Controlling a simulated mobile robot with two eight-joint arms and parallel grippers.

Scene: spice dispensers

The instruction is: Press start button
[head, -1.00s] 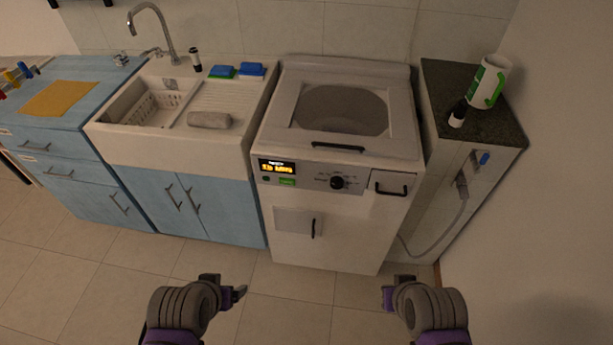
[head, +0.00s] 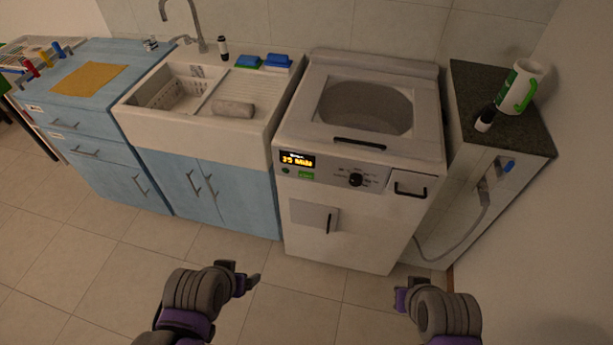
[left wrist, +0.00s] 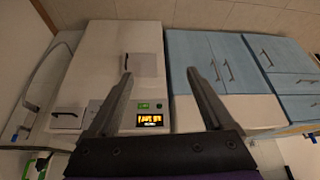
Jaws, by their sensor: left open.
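The washing machine (head: 355,215) stands against the back wall. Its front panel has a lit display (head: 297,160), a small green button (head: 306,176), a dark round button (head: 286,171) and a black knob (head: 355,180). In the left wrist view the machine appears upside down, with the display (left wrist: 150,120) and the green button (left wrist: 143,106) between and beyond the fingers. My left gripper (head: 248,283) is low in front of the machine, apart from it; its spread, empty fingers show in the left wrist view (left wrist: 158,74). My right gripper (head: 402,298) is low at right, its fingers unclear.
A white sink (head: 195,125) over blue cabinets (head: 235,205) stands left of the machine. The tiled floor (head: 90,260) in front is clear.

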